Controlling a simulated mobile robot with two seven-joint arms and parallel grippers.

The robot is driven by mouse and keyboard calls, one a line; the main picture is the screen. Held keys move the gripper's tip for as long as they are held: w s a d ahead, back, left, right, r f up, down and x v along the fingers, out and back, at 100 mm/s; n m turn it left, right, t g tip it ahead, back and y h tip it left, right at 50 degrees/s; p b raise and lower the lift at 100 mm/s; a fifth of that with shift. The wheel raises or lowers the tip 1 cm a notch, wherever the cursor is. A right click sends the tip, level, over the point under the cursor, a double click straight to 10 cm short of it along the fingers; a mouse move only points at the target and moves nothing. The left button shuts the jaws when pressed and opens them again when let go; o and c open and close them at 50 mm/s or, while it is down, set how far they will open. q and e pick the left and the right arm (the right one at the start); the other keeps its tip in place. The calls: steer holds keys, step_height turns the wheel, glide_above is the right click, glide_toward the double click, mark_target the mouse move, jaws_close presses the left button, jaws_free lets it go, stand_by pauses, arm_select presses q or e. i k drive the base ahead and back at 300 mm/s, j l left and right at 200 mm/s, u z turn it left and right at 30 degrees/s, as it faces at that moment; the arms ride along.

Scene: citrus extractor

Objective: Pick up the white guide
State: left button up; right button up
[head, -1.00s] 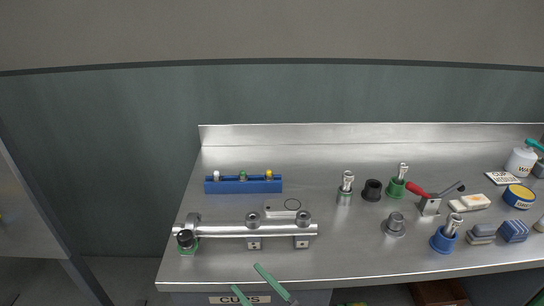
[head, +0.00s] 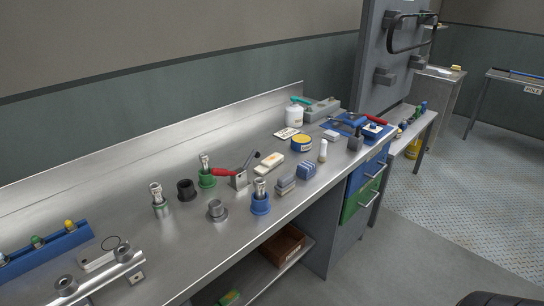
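A blue rack (head: 50,250) lies at the lower left of the head view, cut off by the picture's edge. It holds a piece with a green top (head: 37,241) and one with a yellow top (head: 69,226). The white-topped piece, seen at the rack's left end in the earlier frame, is not clearly visible now; it is at or beyond the left edge. I cannot tell for sure that it is the white guide. Neither of my grippers is in view.
Open floor (head: 440,190) lies at the right.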

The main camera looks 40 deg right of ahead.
mark_target(270, 162)
steer(key=z, duration=1.15)
steer(key=i+l, duration=0.2)
steer(key=i+l+u, duration=0.1)
steer(key=l, duration=0.3)
steer(key=i+l, duration=0.25)
steer(key=i+l+u, duration=0.1)
steer(key=l, duration=0.35)
steer(key=i+l, duration=0.25)
steer(key=i+l+u, duration=0.1)
steer(key=l, duration=0.3)
steer(key=i+l, duration=0.2)
steer(key=l, duration=0.15)
steer(key=i+l+u, duration=0.1)
steer(key=l, duration=0.25)
steer(key=i, duration=0.05)
